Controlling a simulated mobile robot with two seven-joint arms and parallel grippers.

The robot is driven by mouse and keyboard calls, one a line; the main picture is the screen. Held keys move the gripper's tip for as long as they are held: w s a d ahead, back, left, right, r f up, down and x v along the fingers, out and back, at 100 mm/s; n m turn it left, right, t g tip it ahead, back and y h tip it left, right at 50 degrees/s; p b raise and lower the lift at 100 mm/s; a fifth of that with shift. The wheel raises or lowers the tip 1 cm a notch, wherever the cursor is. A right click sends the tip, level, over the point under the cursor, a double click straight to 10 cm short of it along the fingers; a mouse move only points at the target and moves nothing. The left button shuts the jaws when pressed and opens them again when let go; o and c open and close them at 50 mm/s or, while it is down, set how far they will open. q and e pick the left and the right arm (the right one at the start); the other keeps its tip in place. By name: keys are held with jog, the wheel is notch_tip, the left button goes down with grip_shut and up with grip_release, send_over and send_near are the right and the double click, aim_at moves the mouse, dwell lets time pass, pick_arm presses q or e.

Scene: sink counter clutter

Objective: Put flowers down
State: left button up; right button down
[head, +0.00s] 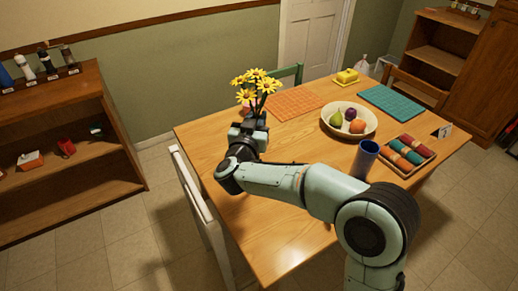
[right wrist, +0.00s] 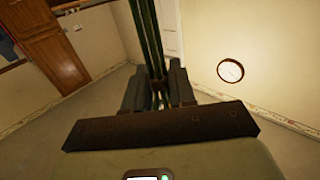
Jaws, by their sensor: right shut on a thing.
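The yellow flowers (head: 257,80) stand upright above my right gripper (head: 254,117) in the head view, over the left end of the wooden table. In the right wrist view, the green stems (right wrist: 148,40) run between the fingers of the right gripper (right wrist: 158,95), which is shut on them. The blooms are outside the wrist view. The gripper hides the lower stem ends in the head view, so I cannot tell whether they touch the tabletop. My left gripper is not in view.
The wooden table (head: 290,235) has a bare front left part. A white chair (head: 195,205) stands left.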

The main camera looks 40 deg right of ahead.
pick_arm(q)
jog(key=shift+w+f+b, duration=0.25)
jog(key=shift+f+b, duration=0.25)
jog(key=shift+b, duration=0.05)
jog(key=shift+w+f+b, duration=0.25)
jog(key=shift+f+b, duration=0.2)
jog(key=shift+b, duration=0.05)
pick_arm(e)
notch_tip(320, 180, down, 10)
jog(key=shift+f, duration=0.2)
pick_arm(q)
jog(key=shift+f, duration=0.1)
pick_arm(e)
jog(key=shift+f, duration=0.15)
jog(key=c, duration=0.9)
grip_release()
jog(key=shift+c, duration=0.2)
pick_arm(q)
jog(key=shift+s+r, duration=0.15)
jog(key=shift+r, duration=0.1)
pick_arm(e)
jog(key=v, duration=1.2)
jog(key=shift+w+r, duration=0.1)
jog(key=shift+r, duration=0.15)
